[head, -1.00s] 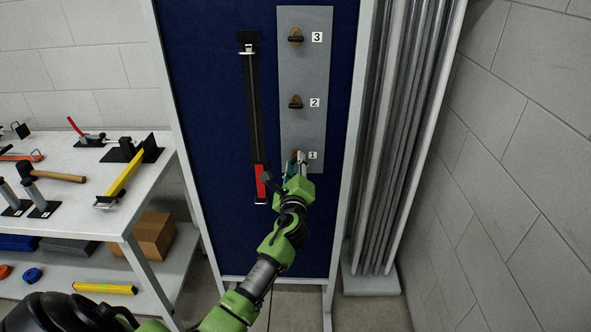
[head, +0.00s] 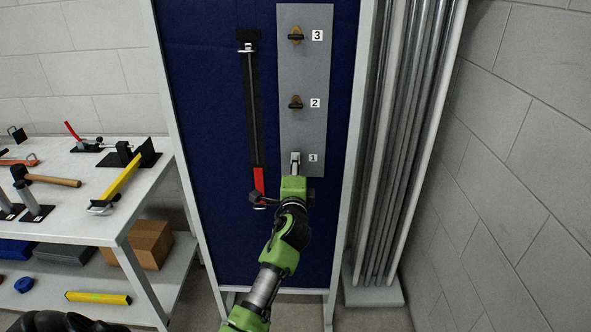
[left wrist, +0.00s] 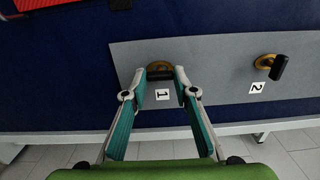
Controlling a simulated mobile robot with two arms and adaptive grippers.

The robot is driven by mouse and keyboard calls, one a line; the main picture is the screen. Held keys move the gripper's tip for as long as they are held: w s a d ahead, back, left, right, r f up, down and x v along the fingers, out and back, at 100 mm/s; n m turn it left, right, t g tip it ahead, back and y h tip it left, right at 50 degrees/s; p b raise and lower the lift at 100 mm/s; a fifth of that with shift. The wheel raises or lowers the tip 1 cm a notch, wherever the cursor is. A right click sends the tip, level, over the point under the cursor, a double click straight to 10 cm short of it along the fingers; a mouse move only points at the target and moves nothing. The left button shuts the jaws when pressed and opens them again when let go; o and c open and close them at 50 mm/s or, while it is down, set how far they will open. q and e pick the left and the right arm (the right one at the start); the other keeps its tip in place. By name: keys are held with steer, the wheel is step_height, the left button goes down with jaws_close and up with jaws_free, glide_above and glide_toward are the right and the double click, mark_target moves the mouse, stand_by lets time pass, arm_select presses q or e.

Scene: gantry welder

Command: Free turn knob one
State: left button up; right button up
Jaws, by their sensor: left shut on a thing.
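Knob one (left wrist: 160,71) is a dark bar on a yellow-brown base, on the grey panel (head: 304,130) beside the label "1". In the left wrist view my left gripper (left wrist: 163,84) has one fingertip at each end of this bar and is shut on it. The bar lies crosswise between the fingertips there, while knob two's bar (left wrist: 278,67) stands nearly upright. In the head view my left gripper (head: 295,158) points up the panel and hides knob one.
Knob three (head: 296,37) and knob two (head: 295,103) sit higher on the panel. A long clamp with a red handle (head: 259,181) hangs close left on the blue board (head: 205,120). Grey pipes (head: 395,150) stand at the right. A tool table (head: 75,215) is at the left.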

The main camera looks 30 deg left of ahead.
stand_by(0.4)
arm_select(q)
steer(key=o, duration=1.1)
steer(key=v, duration=1.2)
